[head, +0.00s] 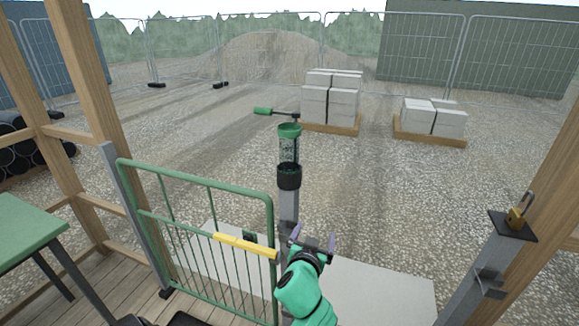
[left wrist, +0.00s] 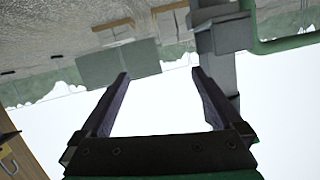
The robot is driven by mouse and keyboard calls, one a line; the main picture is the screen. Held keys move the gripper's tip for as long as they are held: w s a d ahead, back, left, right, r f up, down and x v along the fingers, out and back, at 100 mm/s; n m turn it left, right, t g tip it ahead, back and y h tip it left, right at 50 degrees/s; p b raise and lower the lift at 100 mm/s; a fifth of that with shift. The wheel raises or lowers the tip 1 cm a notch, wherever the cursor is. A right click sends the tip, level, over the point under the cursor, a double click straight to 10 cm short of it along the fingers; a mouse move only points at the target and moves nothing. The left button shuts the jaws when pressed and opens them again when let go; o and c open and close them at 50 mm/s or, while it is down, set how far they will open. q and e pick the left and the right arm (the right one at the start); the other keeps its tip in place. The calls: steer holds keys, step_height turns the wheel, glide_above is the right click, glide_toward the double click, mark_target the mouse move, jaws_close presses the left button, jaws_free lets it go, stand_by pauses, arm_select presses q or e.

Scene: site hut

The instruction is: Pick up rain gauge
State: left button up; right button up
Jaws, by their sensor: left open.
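The rain gauge (head: 289,150) is a clear tube with a green rim. It stands upright in a black holder (head: 289,177) on top of a grey post (head: 289,207), near the middle of the head view. My left gripper (head: 314,238) is open and empty, below and to the right of the gauge, apart from it. In the left wrist view my open fingers (left wrist: 160,73) have nothing between them. That view looks upside down, with a grey post (left wrist: 218,75) and dark block beside the right finger. I cannot make out the gauge there. My right gripper is not in view.
A green gate (head: 205,225) with a yellow grip (head: 245,245) stands left of the post. A green-handled rod (head: 272,111) shows by the gauge's top. A padlock (head: 516,216) sits on a post at right. A green table (head: 35,232) is at left.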

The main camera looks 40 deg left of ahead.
arm_select(q)
step_height(320, 180, up, 10)
steer(key=s+a+n+y, duration=0.2)
steer(key=a, duration=0.1)
steer(key=n+y+p, duration=0.1)
steer(key=n+y, duration=0.1)
steer(key=y, duration=0.1)
glide_toward(289, 159)
steer(key=shift+t, duration=0.3)
steer(key=p+x, duration=0.3)
steer(key=x, duration=0.3)
steer(key=p+x, duration=0.3)
steer(key=x, duration=0.4)
steer(key=shift+s+a+f, duration=0.1)
steer(key=shift+s+f, duration=0.05)
steer(key=shift+f, duration=0.1)
steer(key=shift+w+a+f, duration=0.2)
steer(key=shift+w+f, duration=0.1)
steer(key=shift+s+d+r, duration=0.1)
steer(key=c, duration=1.5)
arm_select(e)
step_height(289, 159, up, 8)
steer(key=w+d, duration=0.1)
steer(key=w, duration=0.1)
